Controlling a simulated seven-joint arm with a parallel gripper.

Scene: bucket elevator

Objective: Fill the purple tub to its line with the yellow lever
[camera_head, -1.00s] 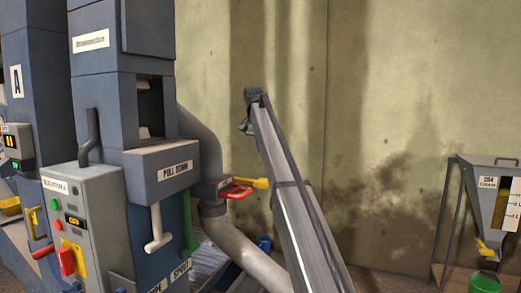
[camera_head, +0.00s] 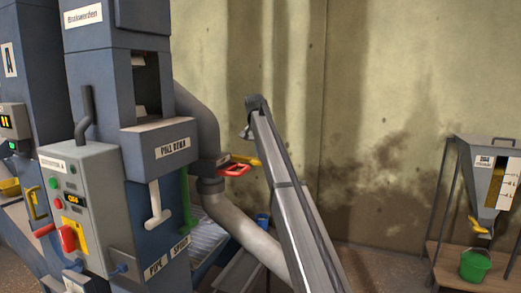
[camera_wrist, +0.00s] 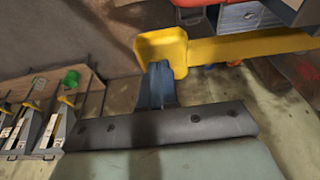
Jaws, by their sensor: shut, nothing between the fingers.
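I see no purple tub in either view. A yellow lever (camera_head: 246,160) sticks out to the right beside a red handle (camera_head: 235,170) on the bent grey pipe in the head view. In the wrist view a yellow bar with a squarish end (camera_wrist: 225,47) lies close to my fingers and appears to be this lever. My gripper (camera_head: 246,133) is small in the head view, just above the lever's outer end. In the wrist view my gripper (camera_wrist: 160,72) is shut and empty, its tips overlapping the squarish yellow end; contact is unclear.
A blue-grey machine with a control box (camera_head: 82,205) and a white T-handle (camera_head: 158,205) stands left. A grey hopper (camera_head: 490,185) with its own small yellow lever (camera_head: 479,228) stands right, above a green bucket (camera_head: 475,264). The wrist view shows several hoppers at left.

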